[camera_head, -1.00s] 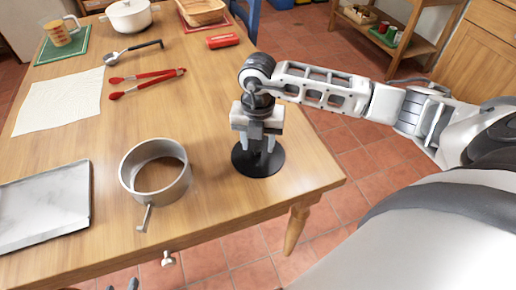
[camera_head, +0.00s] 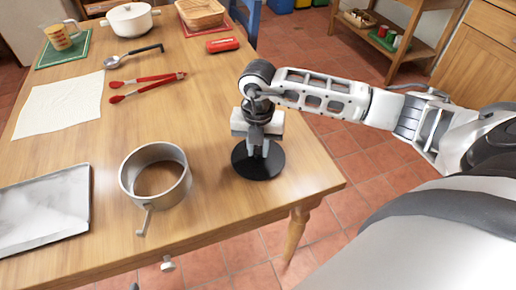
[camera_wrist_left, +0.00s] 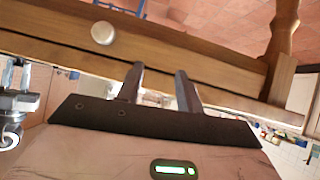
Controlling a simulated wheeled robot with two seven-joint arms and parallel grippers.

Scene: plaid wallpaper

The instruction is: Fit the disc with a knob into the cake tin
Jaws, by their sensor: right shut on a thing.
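The dark disc (camera_head: 272,166) lies flat on the table near its right front corner. My right gripper (camera_head: 257,150) points down over the middle of the disc and is shut on its knob, which the fingers mostly hide. The cake tin (camera_head: 128,183), a grey metal ring, stands on the table to the left of the disc, apart from it. Its latch (camera_head: 145,221) sticks out toward the front, and bare wood shows inside the ring. My left gripper (camera_wrist_left: 159,84) is open and empty in the left wrist view, below the table's front edge.
A metal tray (camera_head: 45,210) lies left of the tin, with a white cloth (camera_head: 60,103) behind it. Red tongs (camera_head: 147,86), a ladle (camera_head: 133,55), a red object (camera_head: 222,45) and a white pot (camera_head: 130,18) are farther back. Bare table separates tin and disc.

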